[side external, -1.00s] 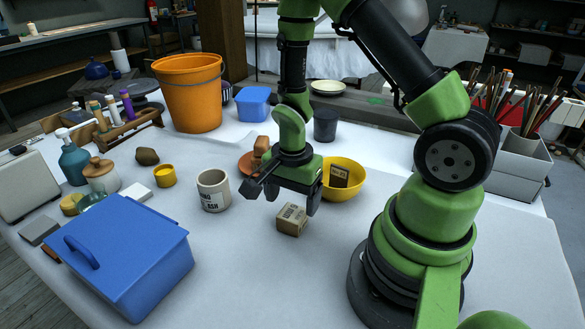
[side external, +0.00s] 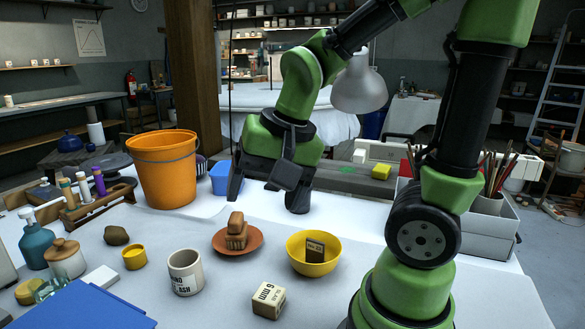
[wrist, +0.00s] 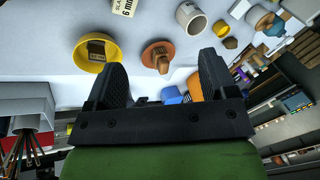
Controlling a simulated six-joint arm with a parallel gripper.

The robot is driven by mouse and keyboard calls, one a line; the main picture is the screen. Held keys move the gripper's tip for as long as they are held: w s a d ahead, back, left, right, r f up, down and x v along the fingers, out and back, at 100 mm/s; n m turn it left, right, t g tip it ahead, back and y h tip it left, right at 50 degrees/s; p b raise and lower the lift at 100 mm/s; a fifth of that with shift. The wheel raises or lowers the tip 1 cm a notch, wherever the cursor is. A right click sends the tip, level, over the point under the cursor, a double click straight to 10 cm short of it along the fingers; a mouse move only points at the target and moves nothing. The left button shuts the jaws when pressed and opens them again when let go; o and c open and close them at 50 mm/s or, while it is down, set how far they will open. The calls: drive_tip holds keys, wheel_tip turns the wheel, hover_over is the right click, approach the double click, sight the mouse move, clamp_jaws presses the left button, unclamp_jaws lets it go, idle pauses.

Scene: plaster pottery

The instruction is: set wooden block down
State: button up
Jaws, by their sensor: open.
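A tan wooden block (side external: 268,300) with dark lettering reading "6 MM" lies on the white table cover, in front of the yellow bowl. Its edge also shows at the top of the wrist view (wrist: 123,6). A darker, labelled block (side external: 315,251) leans inside the yellow bowl (side external: 298,262). My gripper (side external: 267,197) is open and empty, raised above the back of the table, behind the bowl and plate and well clear of both blocks. In the wrist view its fingers (wrist: 163,68) are spread with nothing between them.
A terracotta plate (side external: 220,247) with a brown brush-like item stands left of the bowl. A white lettered mug (side external: 185,272) and an orange bucket (side external: 165,168) are further left. A grey box with brushes (side external: 478,228) stands right. Cover around the tan block is bare.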

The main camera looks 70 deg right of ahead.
drive_tip(key=s+a+r+n+t+y, duration=0.1)
drive_tip(key=s+a+r+n+t, duration=0.2)
drive_tip(key=s+r+n, duration=0.3)
drive_tip(key=shift+a+n+y, duration=0.2)
drive_tip(key=shift+n+y, duration=0.1)
drive_tip(key=shift+n, duration=0.1)
idle(0.8)
